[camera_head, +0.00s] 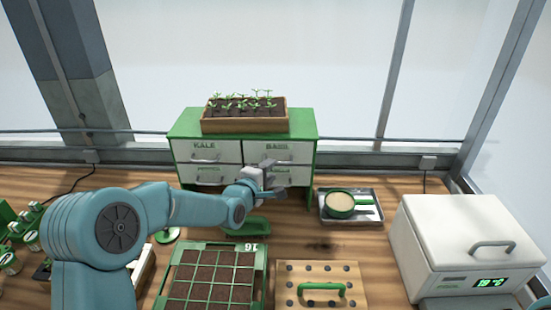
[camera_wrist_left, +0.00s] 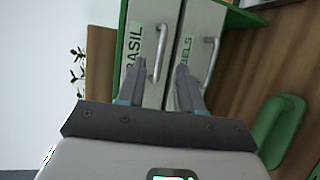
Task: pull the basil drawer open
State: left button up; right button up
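The green cabinet (camera_head: 183,125) holds white drawers. The basil drawer (camera_head: 300,152) is the upper right one and looks shut, level with the kale drawer (camera_head: 205,149). In the left wrist view the basil drawer (camera_wrist_left: 146,22) shows its label and grey bar handle (camera_wrist_left: 162,45). My left gripper (camera_head: 272,178) is in front of the right-hand drawers and partly hides them. In the wrist view its fingers (camera_wrist_left: 160,76) are apart and empty, with the near end of the basil handle between the tips; contact cannot be told. My right gripper is not in view.
A seedling tray (camera_head: 245,126) stands on the cabinet. Below the basil drawer is another drawer with a handle (camera_wrist_left: 211,62). A metal tray (camera_head: 367,214) with a green sieve (camera_head: 341,212) lies right. A seed tray (camera_head: 262,262), a drilled board (camera_head: 315,270) and a white box (camera_head: 440,235) stand in front.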

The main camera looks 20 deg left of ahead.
pick_arm(q)
jog(key=p+x, duration=0.1)
jog(key=x, duration=0.3)
jog(key=shift+w, duration=0.35)
jog(key=shift+w+f, duration=0.1)
jog(key=shift+f, duration=0.05)
grip_shut()
dwell(1.0)
